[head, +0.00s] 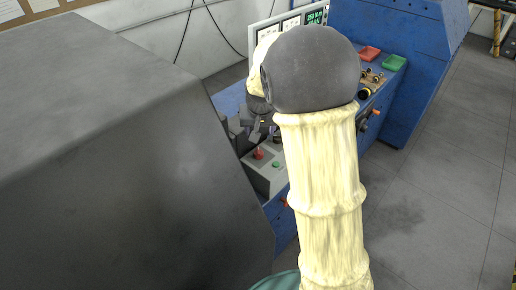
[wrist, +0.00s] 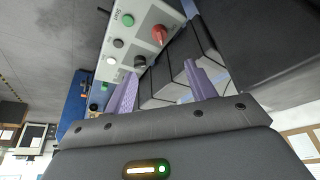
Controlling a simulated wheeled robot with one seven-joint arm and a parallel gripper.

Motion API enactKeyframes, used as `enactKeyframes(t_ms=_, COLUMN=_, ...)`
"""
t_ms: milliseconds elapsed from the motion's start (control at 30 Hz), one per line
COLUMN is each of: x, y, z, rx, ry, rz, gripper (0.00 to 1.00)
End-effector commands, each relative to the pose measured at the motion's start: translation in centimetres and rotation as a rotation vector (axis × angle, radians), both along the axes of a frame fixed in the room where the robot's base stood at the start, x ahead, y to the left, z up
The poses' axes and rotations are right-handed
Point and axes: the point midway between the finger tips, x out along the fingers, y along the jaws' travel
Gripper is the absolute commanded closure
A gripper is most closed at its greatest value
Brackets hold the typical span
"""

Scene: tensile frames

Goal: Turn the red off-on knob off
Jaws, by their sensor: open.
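The red knob (wrist: 160,34) sits on a light grey control panel (wrist: 133,50) in the wrist view, beyond my fingers and a little left of the gap's middle. In the head view the red knob (head: 258,153) shows on the panel, just below my gripper (head: 262,128). In the wrist view my gripper (wrist: 162,84) has its two purple fingers spread apart with nothing between them. The fingers look apart from the knob. My arm hides part of the panel's right side in the head view.
A green button (wrist: 126,20) and several other small buttons share the panel. A blue machine bench (head: 372,100) carries a red tray (head: 369,53) and a green tray (head: 393,62). A large dark grey housing (head: 120,150) fills the left. Open floor lies right.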

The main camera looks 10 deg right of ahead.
Motion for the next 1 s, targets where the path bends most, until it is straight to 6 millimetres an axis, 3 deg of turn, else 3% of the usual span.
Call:
enactKeyframes(t_ms=333, x=0.5, y=-0.1, z=-1.4, rx=0.000, ry=0.004, rz=-0.001, gripper=0.44)
enactKeyframes(t_ms=1000, x=4.2, y=-0.7, z=-10.5, rx=0.000, ry=0.004, rz=0.000, gripper=0.44)
